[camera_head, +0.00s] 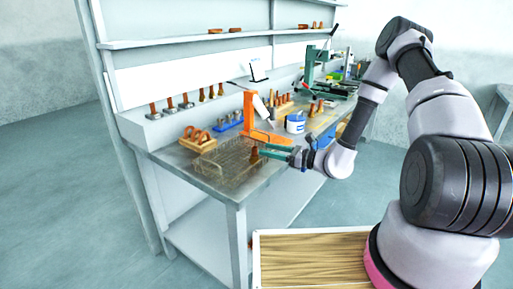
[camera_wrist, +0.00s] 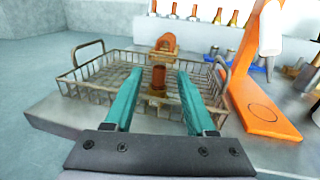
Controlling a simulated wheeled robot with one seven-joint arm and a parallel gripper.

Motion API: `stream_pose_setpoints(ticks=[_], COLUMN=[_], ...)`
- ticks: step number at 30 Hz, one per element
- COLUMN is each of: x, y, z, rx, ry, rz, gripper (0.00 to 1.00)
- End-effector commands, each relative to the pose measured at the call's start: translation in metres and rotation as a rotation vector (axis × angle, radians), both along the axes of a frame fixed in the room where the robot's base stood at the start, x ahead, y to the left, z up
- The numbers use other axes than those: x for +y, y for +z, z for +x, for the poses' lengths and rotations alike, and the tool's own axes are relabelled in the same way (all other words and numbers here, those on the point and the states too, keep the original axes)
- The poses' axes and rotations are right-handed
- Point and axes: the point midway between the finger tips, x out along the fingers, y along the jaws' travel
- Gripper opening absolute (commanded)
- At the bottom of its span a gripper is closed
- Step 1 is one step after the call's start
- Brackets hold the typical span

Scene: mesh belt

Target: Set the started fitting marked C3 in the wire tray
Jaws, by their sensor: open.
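The wire tray (camera_head: 222,165) lies on the bench's near left corner; it also shows in the wrist view (camera_wrist: 72,88), with a raised handle at each end. A copper fitting with a brass-coloured lower part (camera_wrist: 158,78) stands upright in the tray near its front side. It shows small in the head view (camera_head: 254,153). No C3 mark is readable on it. My gripper (camera_wrist: 154,78) has its teal fingers apart, one on each side of the fitting, with visible gaps. It also shows in the head view (camera_head: 275,151). The fitting's foot is partly hidden by the tray wires.
An orange stand (camera_wrist: 268,112) rises close to the right of the tray. A wooden block with copper elbows (camera_head: 198,144) sits behind the tray. A blue rack (camera_head: 228,124) and a white-and-blue tub (camera_head: 295,123) stand farther along. The floor at left is clear.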

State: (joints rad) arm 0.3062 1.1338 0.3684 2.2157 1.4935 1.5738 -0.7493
Motion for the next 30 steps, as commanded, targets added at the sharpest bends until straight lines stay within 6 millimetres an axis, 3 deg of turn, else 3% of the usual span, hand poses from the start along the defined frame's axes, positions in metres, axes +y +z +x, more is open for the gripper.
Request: stream_pose_setpoints(ticks=[6, 11, 14, 20, 24, 30], x=[-0.023, -0.026, -0.024, -0.017, -0.018, -0.031], y=[0.0, 0.001, 0.013, 0.075, 0.119, 0.169], z=[-0.011, -0.014, -0.015, -0.038, -0.067, -0.11], rx=[0.0, -0.004, -0.03, -0.18, -0.304, -0.469], ry=[-0.001, 0.003, 0.038, 0.255, 0.437, 0.649], rz=[0.0, -0.002, -0.018, -0.146, -0.295, -0.548], gripper=[0.56, 0.56, 0.56, 0.56, 0.56, 0.56])
